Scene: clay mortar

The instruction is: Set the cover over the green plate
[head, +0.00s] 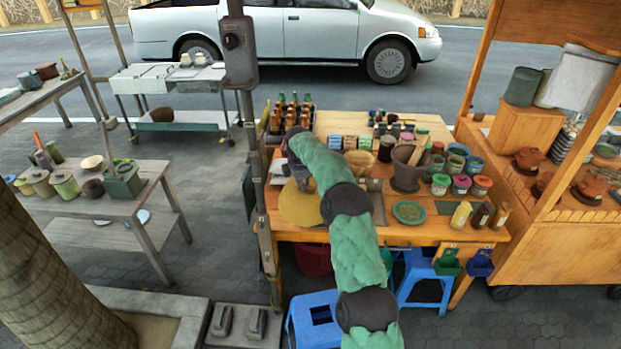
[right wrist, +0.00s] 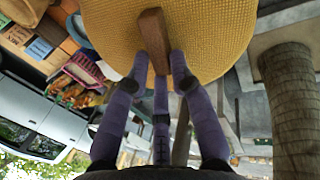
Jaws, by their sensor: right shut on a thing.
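The cover is a round yellow woven dome (head: 300,207) with a brown wooden handle (right wrist: 153,30). In the head view it is at the left end of the wooden stall table, partly hidden by my right arm. My right gripper (head: 307,183) is above it, and in the right wrist view its purple fingers (right wrist: 160,65) are closed around the handle. The green plate (head: 409,211) lies uncovered near the front of the table, to the right of the cover, with my arm between them in the picture. My left gripper is not in view.
A stone mortar (head: 408,168) stands just behind the plate. Several lidded jars (head: 461,185) are to its right, and bottles (head: 461,214) stand at the front right. A small bowl (head: 361,160) and a crate of bottles (head: 290,118) are farther back. A thin post (head: 262,170) rises at the left edge.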

